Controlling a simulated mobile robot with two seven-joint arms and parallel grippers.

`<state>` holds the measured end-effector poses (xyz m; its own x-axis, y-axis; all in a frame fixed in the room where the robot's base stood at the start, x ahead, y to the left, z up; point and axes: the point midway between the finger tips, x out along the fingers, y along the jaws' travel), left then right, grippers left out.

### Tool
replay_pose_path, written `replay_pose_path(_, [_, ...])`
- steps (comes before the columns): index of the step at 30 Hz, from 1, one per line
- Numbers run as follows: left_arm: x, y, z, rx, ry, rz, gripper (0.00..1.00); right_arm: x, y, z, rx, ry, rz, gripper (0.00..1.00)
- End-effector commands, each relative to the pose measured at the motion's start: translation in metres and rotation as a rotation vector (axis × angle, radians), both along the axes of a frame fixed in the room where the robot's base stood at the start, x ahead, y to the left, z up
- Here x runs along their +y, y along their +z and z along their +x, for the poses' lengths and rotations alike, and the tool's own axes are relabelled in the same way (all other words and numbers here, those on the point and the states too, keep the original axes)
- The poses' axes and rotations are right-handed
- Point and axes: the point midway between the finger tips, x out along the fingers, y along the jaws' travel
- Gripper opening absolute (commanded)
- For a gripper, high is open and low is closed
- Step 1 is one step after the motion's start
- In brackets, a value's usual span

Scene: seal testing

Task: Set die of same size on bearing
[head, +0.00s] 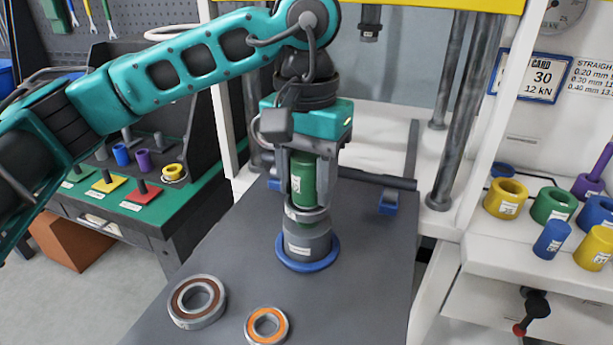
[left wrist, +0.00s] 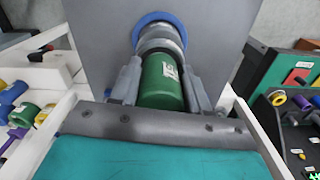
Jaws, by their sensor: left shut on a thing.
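My left gripper (head: 306,188) points down over the press table and is shut on a green cylindrical die (head: 302,172), held upright. The die also shows between the fingers in the left wrist view (left wrist: 162,84). Its lower end is at the metallic ring of a bearing (head: 307,214). I cannot tell whether it rests on the bearing or is just above it. The bearing is on a grey labelled cylindrical support (head: 307,240) with a blue base ring (head: 308,265). My right gripper is in neither view.
Two loose bearings, brown-sealed (head: 197,301) and orange-sealed (head: 266,326), lie on the grey table (head: 365,290) at the front. Yellow, green and blue dies, including a green ring (head: 553,205), stand on the white right shelf. Steel press columns (head: 468,110) rise behind the gripper.

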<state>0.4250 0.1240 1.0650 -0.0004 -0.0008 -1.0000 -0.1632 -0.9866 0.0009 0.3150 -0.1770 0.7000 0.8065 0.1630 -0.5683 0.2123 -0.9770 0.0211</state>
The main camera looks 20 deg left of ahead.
Motion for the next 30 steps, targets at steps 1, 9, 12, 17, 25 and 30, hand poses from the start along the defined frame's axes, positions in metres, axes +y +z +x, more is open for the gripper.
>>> replay_pose_path(1, [-0.0001,-0.0009,0.0002,-0.001,0.000,-0.001,0.02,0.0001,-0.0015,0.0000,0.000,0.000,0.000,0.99])
replay_pose_path(9, [-0.0001,-0.0002,0.0001,-0.001,0.000,0.000,0.54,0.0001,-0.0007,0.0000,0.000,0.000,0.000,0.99])
replay_pose_path(12, [-0.0001,-0.0004,0.0001,0.000,0.000,0.000,0.54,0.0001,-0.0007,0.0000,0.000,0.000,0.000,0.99])
replay_pose_path(17, [0.0000,-0.0005,0.0001,0.000,0.000,0.000,0.65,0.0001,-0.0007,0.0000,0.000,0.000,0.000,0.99])
replay_pose_path(25, [0.0000,-0.0006,0.0000,0.000,0.000,0.000,0.84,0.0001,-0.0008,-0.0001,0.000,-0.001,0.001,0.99])
replay_pose_path(30, [0.0000,-0.0010,-0.0001,0.001,0.000,0.000,0.84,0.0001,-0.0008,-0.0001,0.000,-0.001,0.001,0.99])
